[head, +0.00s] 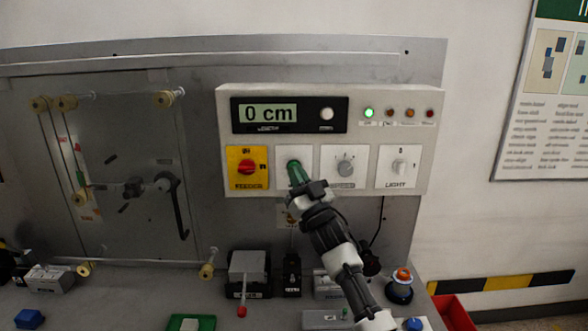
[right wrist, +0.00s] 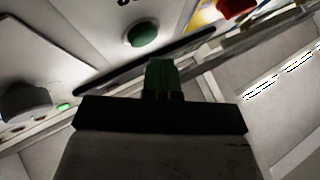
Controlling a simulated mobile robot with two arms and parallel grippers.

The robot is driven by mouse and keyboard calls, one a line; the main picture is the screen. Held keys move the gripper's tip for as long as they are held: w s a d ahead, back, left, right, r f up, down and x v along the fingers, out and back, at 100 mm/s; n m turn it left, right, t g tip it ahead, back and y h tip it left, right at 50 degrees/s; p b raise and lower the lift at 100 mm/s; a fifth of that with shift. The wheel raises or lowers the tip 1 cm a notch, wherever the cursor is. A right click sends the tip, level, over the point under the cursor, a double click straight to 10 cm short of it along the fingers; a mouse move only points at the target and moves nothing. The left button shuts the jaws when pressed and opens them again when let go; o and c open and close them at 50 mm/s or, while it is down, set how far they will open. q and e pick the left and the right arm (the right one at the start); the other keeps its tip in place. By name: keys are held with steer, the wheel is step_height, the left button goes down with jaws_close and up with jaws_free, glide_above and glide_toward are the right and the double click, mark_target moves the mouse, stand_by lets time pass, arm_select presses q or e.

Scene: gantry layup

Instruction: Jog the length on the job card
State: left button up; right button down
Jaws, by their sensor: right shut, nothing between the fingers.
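The control box (head: 222,140) on the back panel has a display (head: 268,114) reading "0 cm". A round white button (head: 327,113) is beside the display. My right gripper (head: 297,175) is shut and empty, its green fingertips in front of the plate between the feeder switch and the grey knob. In the right wrist view, the fingertips (right wrist: 161,78) point toward a round green button (right wrist: 143,34), with a visible gap between them in the picture. In the head view the gripper largely covers that button. I cannot identify the job card for sure. My left gripper is out of view.
The box also carries a red feeder switch (head: 247,167), a grey knob (head: 345,167), a light switch (head: 399,167) and a lit green lamp (head: 369,113). A lever box (head: 249,262) and a red-topped button (head: 402,277) stand below. A clear panel with rollers is left.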

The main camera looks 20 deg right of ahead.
steer(key=shift+w, duration=0.1)
stand_by(0.6)
steer(key=shift+w+d, duration=0.15)
steer(key=shift+w, duration=0.2)
